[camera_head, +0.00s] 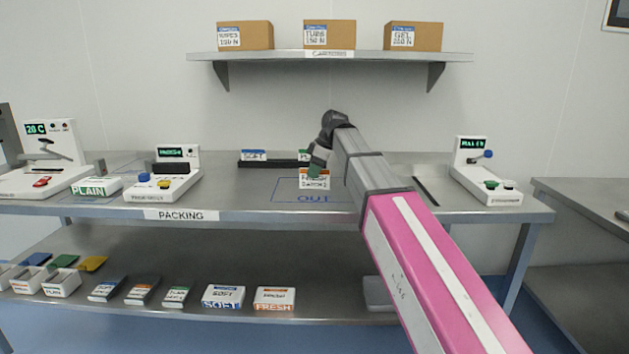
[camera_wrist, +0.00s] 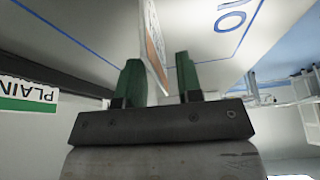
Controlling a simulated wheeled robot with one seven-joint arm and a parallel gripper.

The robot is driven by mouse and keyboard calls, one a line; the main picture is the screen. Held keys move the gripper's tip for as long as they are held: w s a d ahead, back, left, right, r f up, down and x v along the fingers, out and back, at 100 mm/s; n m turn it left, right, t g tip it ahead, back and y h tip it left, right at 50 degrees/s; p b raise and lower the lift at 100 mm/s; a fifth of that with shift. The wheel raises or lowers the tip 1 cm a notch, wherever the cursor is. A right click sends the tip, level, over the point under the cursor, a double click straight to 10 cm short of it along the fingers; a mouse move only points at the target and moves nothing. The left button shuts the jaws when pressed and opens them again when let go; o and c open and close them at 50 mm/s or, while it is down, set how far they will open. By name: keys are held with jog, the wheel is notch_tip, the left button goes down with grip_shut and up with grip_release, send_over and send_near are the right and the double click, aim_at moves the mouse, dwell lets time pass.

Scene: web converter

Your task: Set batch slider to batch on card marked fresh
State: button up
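A white card with an orange stripe (camera_head: 314,181) is below my gripper, in front of the dark rack; its print seems to read "FRESH" and a batch line, too small to read surely. In the wrist view the card (camera_wrist: 153,42) appears nearly edge-on between my green fingers. My gripper (camera_wrist: 161,82) has its fingers apart, with a visible gap between card and right finger. In the head view my gripper (camera_head: 318,160) is above the back part of the bench. No slider is clearly labelled batch; the middle machine (camera_head: 165,175) has blue and yellow knobs.
The rack (camera_head: 275,163) holds a blue-striped SOFT card (camera_head: 253,155) and a green-striped card. A left machine (camera_head: 45,160) reads 20 C. A right machine (camera_head: 487,172) has a blue-knobbed lever. My arm crosses the bench's right half.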

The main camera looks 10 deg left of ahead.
jog(key=shift+x, duration=0.8)
jog(key=shift+f, duration=0.25)
grip_shut()
